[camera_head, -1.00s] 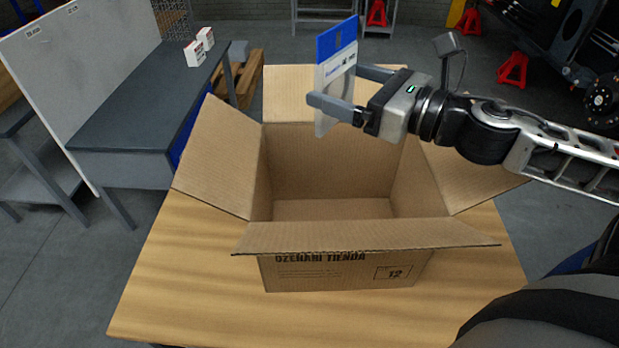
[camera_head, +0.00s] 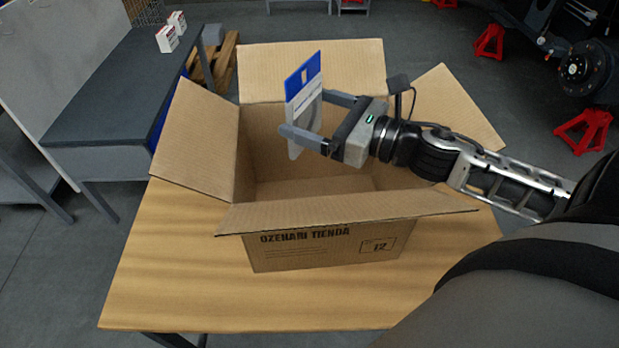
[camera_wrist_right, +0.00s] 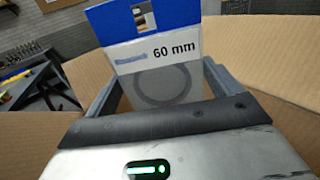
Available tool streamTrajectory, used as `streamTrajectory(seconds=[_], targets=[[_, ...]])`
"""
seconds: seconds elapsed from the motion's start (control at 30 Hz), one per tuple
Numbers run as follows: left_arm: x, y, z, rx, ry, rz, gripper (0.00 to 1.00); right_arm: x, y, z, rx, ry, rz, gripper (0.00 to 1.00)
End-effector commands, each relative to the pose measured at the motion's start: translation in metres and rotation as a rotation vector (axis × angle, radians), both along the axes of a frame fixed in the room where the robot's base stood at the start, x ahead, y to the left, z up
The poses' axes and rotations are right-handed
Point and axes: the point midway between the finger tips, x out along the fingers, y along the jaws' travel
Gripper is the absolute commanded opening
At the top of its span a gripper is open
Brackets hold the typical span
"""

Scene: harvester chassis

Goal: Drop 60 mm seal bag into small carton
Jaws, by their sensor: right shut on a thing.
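The 60 mm seal bag (camera_head: 304,104) is a flat clear pouch with a blue and white header. In the right wrist view the bag (camera_wrist_right: 148,50) reads "60 mm" and a dark ring shows inside it. My right gripper (camera_head: 307,118) is shut on the bag and holds it roughly upright over the open carton. The carton (camera_head: 330,247) is brown cardboard, marked "OZENARI TIENDA" and "12", with its flaps folded outward. Part of its inside shows and looks empty; the arm and bag hide some of it. My left gripper is not in view.
The carton stands on a wooden table (camera_head: 160,270) with bare top around it. A dark grey bench (camera_head: 110,95) with small white boxes (camera_head: 170,34) stands at left. Red stands (camera_head: 583,130) are on the floor at right.

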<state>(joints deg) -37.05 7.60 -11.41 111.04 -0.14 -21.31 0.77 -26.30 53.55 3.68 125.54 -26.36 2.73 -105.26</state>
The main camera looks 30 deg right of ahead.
Motion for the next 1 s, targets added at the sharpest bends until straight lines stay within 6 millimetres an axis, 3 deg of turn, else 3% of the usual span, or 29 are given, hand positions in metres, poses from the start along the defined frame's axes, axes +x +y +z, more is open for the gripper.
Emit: streamTrajectory(seconds=[0.23,0.27,0.3,0.67,1.0], targets=[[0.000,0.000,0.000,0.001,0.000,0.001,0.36,0.000,0.000,-0.001,0.000,0.000,0.000,0.68],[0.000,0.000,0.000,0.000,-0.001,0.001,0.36,0.000,0.000,-0.001,0.000,0.000,0.000,0.95],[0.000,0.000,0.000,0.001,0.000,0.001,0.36,0.000,0.000,-0.001,0.000,0.000,0.000,1.00],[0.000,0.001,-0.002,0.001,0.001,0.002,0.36,-0.007,-0.004,-0.002,0.002,0.002,-0.002,1.00],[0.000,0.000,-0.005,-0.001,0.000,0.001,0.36,-0.045,-0.024,-0.003,0.002,0.005,-0.003,1.00]])
